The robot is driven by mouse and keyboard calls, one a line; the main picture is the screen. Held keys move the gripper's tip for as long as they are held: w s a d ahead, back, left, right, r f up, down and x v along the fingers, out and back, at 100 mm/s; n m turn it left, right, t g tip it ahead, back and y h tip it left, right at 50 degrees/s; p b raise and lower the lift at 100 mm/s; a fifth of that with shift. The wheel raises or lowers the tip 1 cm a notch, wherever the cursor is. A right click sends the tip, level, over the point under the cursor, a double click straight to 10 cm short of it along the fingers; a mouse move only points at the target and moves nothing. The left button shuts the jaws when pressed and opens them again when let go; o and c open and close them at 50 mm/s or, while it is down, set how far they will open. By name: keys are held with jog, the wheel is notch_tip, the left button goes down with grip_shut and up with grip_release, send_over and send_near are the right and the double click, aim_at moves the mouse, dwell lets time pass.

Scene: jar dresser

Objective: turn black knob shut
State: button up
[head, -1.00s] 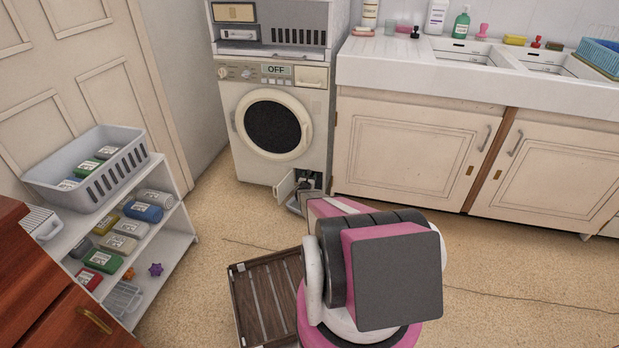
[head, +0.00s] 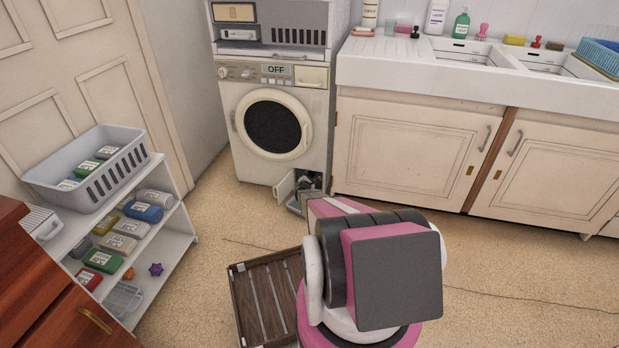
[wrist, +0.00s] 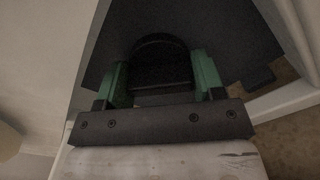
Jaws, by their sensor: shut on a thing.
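The black knob (wrist: 160,62) shows in the wrist view as a dark rounded shape inside a dark recess. My gripper (wrist: 163,82) has its green fingers on either side of the knob and is shut on it. In the head view, the washing machine (head: 232,130) stands at the back with its small lower hatch door (head: 286,184) swung open to the left. My arm reaches down to that opening, and the knob cannot be made out there. How far the knob is turned cannot be told.
A slatted wooden mat (head: 249,303) lies on the floor left of my arm. Sink cabinets (head: 410,155) stand at right. The floor to the right is clear.

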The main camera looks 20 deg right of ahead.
jog(key=m, duration=0.4)
jog(key=shift+m, duration=2.6)
jog(key=o, duration=0.9)
jog(key=shift+c, duration=0.2)
jog(key=shift+s, duration=0.1)
jog(key=v, duration=1)
jog(key=shift+s+a, duration=0.25)
